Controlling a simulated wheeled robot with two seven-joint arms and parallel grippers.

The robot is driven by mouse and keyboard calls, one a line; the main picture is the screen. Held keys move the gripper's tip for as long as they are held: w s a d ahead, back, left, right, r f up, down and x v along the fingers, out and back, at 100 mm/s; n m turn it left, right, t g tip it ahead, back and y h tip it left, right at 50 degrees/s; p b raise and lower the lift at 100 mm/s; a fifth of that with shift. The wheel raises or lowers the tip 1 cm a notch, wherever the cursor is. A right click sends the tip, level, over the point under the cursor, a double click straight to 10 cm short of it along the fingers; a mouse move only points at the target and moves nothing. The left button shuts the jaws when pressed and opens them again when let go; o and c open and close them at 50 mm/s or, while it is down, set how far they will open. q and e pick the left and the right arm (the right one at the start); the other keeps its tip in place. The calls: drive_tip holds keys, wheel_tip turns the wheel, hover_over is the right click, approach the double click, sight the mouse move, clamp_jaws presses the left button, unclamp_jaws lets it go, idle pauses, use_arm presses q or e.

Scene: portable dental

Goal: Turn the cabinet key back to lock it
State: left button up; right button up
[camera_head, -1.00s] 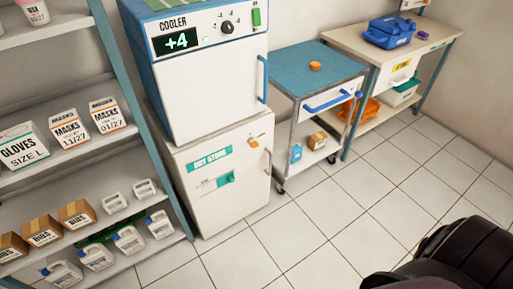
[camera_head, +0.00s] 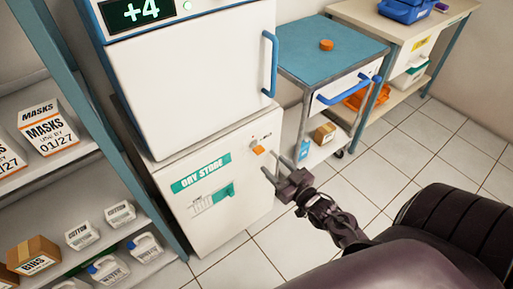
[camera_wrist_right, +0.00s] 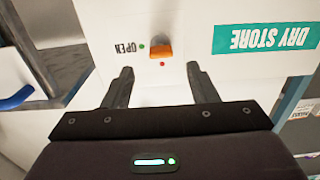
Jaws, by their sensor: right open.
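The cabinet is the white dry store (camera_head: 228,190) below the cooler. Its orange key (camera_head: 258,150) sits near the top right of the front. In the right wrist view the orange key (camera_wrist_right: 161,50) shows between a green dot beside the word OPEN and a red dot. My right gripper (camera_head: 284,168) is open and empty in front of the cabinet, just below and right of the key. In the right wrist view its fingers (camera_wrist_right: 158,80) stand apart, on either side of the key's line and short of it. My left gripper is not in view.
The cooler (camera_head: 190,80) stands on top of the cabinet. A blue-topped trolley (camera_head: 335,58) with a blue handle (camera_head: 345,92) is close on the right. A shelf of boxes and bottles (camera_head: 110,245) is on the left. The tiled floor in front is clear.

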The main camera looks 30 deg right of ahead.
sight(258, 149)
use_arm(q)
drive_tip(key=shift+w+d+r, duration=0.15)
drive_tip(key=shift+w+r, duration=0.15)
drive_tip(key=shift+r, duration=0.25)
use_arm(e)
drive_tip(key=w, duration=0.7)
drive_tip(key=shift+a, duration=0.35)
drive_tip(key=shift+r, duration=0.1)
drive_tip(key=c, duration=1)
